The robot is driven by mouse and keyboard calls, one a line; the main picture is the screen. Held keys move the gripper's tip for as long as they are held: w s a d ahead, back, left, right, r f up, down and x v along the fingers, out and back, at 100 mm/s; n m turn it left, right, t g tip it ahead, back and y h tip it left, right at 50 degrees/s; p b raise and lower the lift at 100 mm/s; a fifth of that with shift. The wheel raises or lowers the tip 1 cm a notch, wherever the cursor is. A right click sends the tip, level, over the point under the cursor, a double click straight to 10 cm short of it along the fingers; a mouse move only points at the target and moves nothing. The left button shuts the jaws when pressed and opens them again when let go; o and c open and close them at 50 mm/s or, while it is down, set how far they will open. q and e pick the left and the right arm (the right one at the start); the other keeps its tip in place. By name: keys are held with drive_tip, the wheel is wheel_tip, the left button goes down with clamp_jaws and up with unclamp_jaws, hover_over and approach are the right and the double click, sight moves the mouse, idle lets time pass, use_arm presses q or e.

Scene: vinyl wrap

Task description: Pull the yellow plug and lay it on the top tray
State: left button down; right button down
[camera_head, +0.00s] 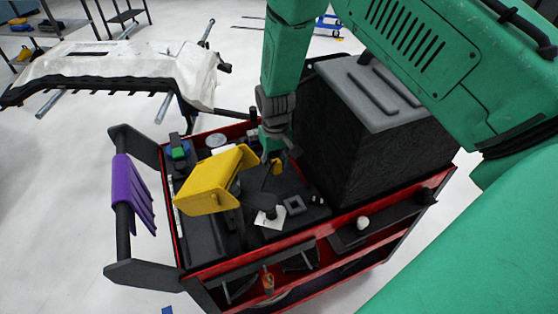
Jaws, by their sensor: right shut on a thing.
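My right gripper (273,156) points down over the top tray (206,263) of the red cart. It is shut on the yellow plug (278,167), a small piece that shows at the fingertips, mostly hidden by the fingers and dark parts around it. I cannot tell whether the plug is clear of what lies below it. A larger yellow piece (207,192) with a slanted face stands just left of the gripper. My left gripper is out of view.
A large black box with a grey lid (374,91) stands right of the gripper. A purple cloth (134,193) hangs on the cart handle. A white-covered stand (130,67) is behind left. Small tools and a square grey part (294,205) clutter the tray.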

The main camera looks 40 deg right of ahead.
drive_tip(key=shift+a, duration=0.4)
drive_tip(key=shift+d+f, duration=0.15)
drive_tip(key=shift+f, duration=0.05)
drive_tip(key=c, duration=1.5)
unclamp_jaws()
drive_tip(key=shift+a, duration=0.2)
drive_tip(key=shift+o, duration=1.4)
drive_tip(key=shift+a+r, duration=0.1)
drive_tip(key=shift+a, duration=0.05)
